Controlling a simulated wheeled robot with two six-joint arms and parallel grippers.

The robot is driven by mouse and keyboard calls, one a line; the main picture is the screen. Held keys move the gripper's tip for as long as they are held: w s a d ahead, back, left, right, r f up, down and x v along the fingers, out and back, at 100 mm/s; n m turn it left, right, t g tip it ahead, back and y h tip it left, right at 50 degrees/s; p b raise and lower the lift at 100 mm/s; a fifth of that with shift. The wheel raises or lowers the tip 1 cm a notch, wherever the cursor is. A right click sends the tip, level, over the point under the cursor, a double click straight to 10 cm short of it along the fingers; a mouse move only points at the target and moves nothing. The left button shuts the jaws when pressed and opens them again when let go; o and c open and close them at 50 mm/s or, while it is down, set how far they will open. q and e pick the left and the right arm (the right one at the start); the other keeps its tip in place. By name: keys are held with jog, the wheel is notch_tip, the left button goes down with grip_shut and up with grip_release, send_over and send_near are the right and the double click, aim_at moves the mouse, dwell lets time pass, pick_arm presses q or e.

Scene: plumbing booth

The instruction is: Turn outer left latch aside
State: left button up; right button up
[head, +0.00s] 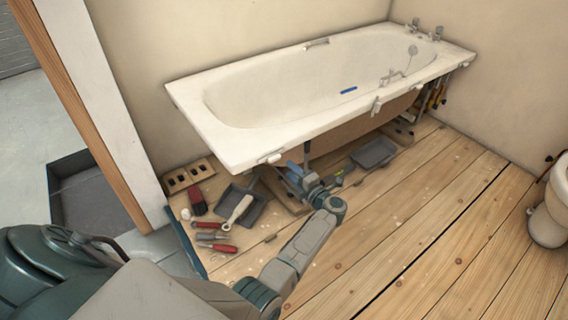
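The white bathtub (222,142) stands along the wall with its long front side open underneath. A small pale latch (268,158) sits under the front rim near its left end. Another latch (376,106) hangs from the rim further right. My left gripper (293,172) is low under the front rim, a little right of and below the left latch, apart from it as far as I can see. Its fingers are small and blend with a blue part there, so their opening is unclear. My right gripper is not in view.
A grey tray (252,208) with a pale-bladed tool (238,210), red-handled tools (216,247) and a red brush (197,201) lie on the floorboards at left. A second grey tray (375,152) lies under the tub. A toilet (550,212) stands at right. The middle floor is clear.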

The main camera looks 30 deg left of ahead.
pick_arm(q)
jog(key=v, duration=0.3)
jog(key=shift+s+d, duration=0.15)
jog(key=shift+d, duration=0.15)
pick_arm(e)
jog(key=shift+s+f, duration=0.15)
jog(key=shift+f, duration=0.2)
